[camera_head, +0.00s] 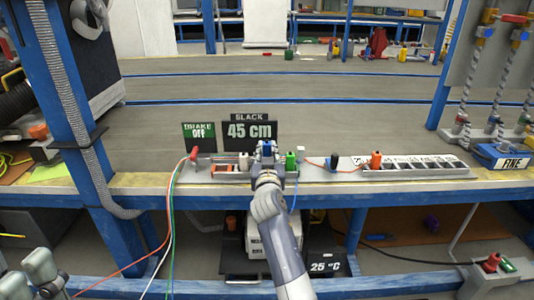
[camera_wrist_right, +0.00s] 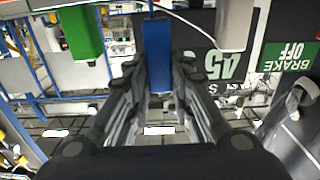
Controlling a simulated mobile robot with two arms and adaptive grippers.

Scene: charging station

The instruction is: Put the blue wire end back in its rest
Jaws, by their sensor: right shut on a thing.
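The blue wire end (camera_head: 267,148) is an upright blue block at the middle of the station on the bench. My right gripper (camera_head: 266,166) reaches it from the front and is shut on it. In the right wrist view the blue wire end (camera_wrist_right: 157,52) stands between the two dark fingers (camera_wrist_right: 160,88). Its lower part and its rest are hidden by the gripper, so I cannot tell whether it is seated. A thin blue wire hangs below the bench edge. Grey parts of my left arm (camera_head: 40,268) show at the lower left; its jaw state is unclear.
A black plug (camera_head: 334,160) and an orange plug (camera_head: 376,159) stand farther right. Signs (camera_head: 249,130) stand behind. Red, white and green wires hang at left.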

